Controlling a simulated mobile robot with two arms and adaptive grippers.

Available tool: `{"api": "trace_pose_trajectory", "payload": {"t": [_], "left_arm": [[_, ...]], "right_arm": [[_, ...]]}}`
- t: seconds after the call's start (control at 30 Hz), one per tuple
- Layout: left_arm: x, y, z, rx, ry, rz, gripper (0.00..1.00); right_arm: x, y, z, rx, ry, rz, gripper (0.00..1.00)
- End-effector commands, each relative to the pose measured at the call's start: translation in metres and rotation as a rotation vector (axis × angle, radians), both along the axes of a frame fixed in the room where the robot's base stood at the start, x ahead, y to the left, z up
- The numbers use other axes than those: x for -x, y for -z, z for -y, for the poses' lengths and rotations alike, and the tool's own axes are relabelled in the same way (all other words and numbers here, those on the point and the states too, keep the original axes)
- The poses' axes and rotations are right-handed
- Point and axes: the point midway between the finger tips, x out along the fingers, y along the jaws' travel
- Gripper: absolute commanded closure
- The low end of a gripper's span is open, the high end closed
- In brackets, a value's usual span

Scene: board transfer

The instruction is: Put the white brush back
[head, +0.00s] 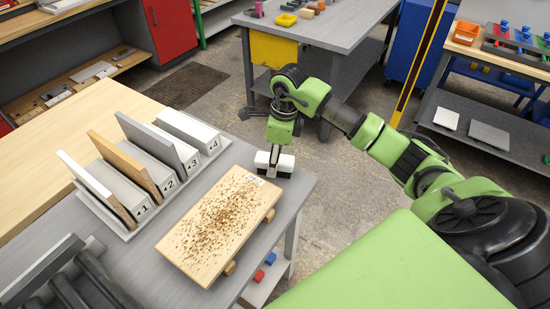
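The white brush (286,164) is at the far right corner of the grey table, just beyond the board. My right gripper (274,163) points down over the middle of the brush, with its dark fingers in front of it. The fingers show nearly edge-on, so I cannot tell whether they are closed on it. I also cannot tell whether the brush touches the tabletop. A light wooden board (190,252) lies on the table, its top strewn with brown crumbs. My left gripper is not in view.
A grey rack (128,235) with numbered slots holds upright panels left of the board. Dark rollers (75,290) are at the bottom left. Red and blue blocks (258,276) lie on a shelf below. Another grey table (340,30) stands behind, across open floor.

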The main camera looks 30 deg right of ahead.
Motion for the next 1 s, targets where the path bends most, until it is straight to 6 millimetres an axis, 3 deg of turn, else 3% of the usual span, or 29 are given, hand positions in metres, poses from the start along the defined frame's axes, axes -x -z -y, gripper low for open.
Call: {"api": "trace_pose_trajectory", "payload": {"t": [0.37,0.8,1.0], "left_arm": [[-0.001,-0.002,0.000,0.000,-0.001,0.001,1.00],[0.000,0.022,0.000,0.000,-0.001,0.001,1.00],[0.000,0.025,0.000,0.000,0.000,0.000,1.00]], "right_arm": [[-0.001,-0.007,0.001,0.000,0.000,0.003,0.52],[0.006,-0.094,0.008,0.001,0.001,0.006,0.52],[0.009,-0.117,0.010,-0.001,0.001,0.002,0.52]]}}
